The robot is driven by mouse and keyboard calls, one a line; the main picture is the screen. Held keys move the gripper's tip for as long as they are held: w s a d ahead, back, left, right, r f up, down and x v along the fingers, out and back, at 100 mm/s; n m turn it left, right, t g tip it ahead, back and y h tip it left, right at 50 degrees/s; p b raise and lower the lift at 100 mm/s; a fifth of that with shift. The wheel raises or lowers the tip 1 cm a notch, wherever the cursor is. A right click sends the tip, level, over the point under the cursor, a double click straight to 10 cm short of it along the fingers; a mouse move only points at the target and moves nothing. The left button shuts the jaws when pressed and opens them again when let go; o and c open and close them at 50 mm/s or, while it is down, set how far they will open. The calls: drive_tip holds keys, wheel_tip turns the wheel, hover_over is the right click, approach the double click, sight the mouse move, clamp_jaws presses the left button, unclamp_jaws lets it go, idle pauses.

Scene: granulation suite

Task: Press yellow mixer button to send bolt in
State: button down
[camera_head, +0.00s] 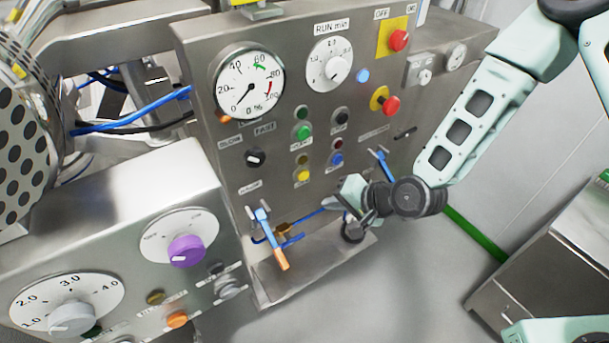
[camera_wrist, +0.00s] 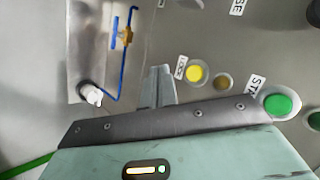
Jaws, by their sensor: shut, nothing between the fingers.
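In the wrist view the yellow button (camera_wrist: 194,73) is in plain sight just right of my fingertips. My gripper (camera_head: 332,202) is in front of the panel, to the lower right of the button in the head view. In the wrist view my gripper (camera_wrist: 159,73) has its fingers together and empty, pointing toward the panel and apart from the button. I cannot make out a bolt in either view.
A green button (camera_head: 304,132) and a blue button (camera_head: 336,159) are close to the yellow one. Red stop knobs (camera_head: 391,105) are higher right. Blue-handled valves (camera_head: 262,215) stick out below. A second steel box (camera_head: 120,215) with a purple knob (camera_head: 187,251) stands at left.

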drive_tip(key=w+a, duration=0.4)
drive_tip(key=w, duration=0.1)
drive_tip(key=shift+w, duration=0.35)
drive_tip(key=shift+w, duration=0.1)
idle(1.8)
drive_tip(key=shift+w+a+b, duration=0.2)
drive_tip(key=shift+w+b, duration=0.05)
drive_tip(key=shift+b, duration=0.05)
drive_tip(key=shift+w+a, duration=0.25)
drive_tip(key=shift+w, duration=0.1)
idle(0.7)
drive_tip(key=shift+s+d, duration=0.1)
drive_tip(key=shift+s, duration=0.05)
drive_tip(key=shift+s+d, duration=0.4)
drive_tip(key=shift+s, duration=0.15)
drive_tip(key=shift+s+d, duration=0.7)
drive_tip(key=shift+s, duration=0.35)
drive_tip(key=shift+s+d, duration=0.7)
drive_tip(key=shift+s, duration=0.35)
idle(1.0)
